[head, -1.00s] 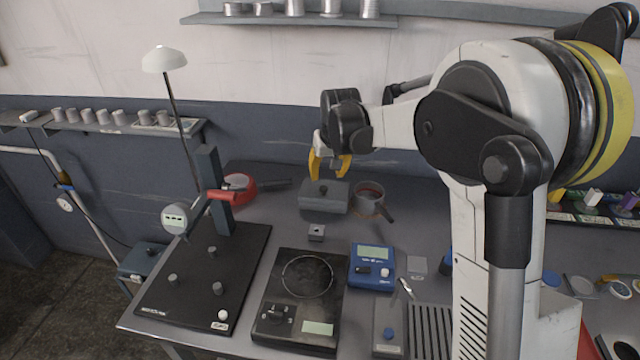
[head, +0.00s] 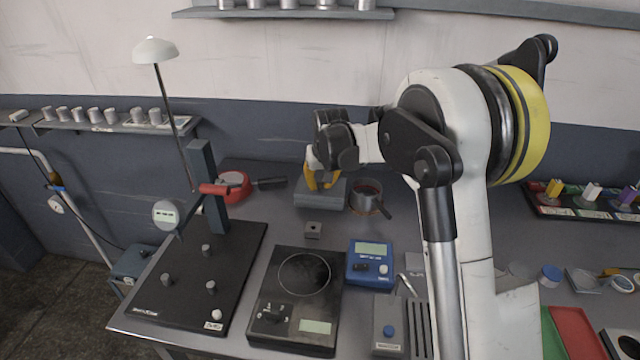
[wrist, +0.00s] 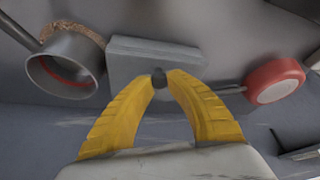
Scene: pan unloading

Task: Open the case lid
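The grey case (head: 308,197) stands at the back of the bench, and its lid lies flat on it. In the wrist view the case (wrist: 135,62) has a small dark knob (wrist: 158,77) on its lid. My gripper (head: 321,187) is low over the lid, with its yellow fingers partly hiding it. In the wrist view the fingertips of my gripper (wrist: 160,79) come together on both sides of the knob and appear to touch it. The inside of the case is hidden.
A grey pan (head: 366,195) stands close to the right of the case. A red round pan (head: 233,184) lies to the left, its dark handle reaching toward the case. A small grey block (head: 313,230) stands in front. A black hotplate (head: 295,297) and a blue meter (head: 370,262) are nearer.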

